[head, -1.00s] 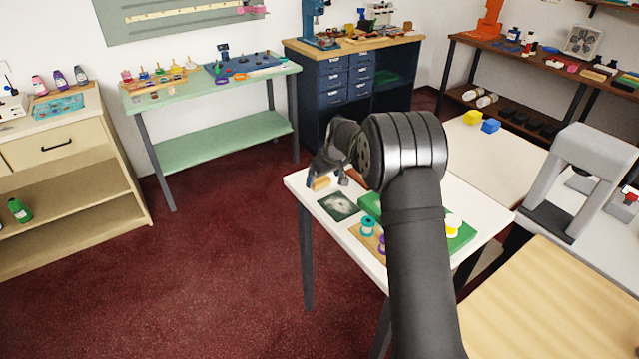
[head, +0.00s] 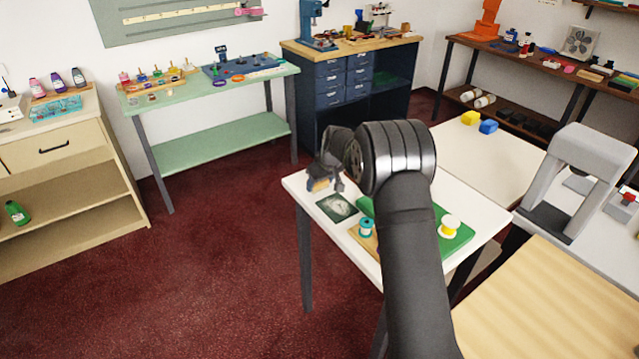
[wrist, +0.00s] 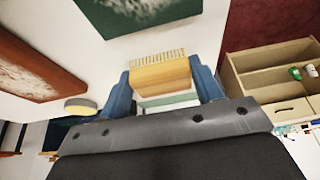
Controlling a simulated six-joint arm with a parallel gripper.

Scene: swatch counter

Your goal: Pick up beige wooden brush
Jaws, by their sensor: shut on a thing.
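The beige wooden brush (wrist: 163,73) has a block-shaped body with a fringe of pale bristles along its upper edge in the wrist view. The blue fingertips of my gripper (wrist: 164,88) stand on either side of it, shut on it. In the head view my gripper (head: 327,177) is over the far left corner of the white table (head: 300,185). The tan brush (head: 318,185) shows there partly behind dark finger parts. I cannot tell whether the brush still touches the table.
A dark framed picture (head: 337,207) lies close to the brush. A teal spool (head: 366,228), and a yellow-and-white spool (head: 449,226) on a green board (head: 461,240), stand nearer. My arm hides the table's middle. Red floor (head: 220,260) is open to the left.

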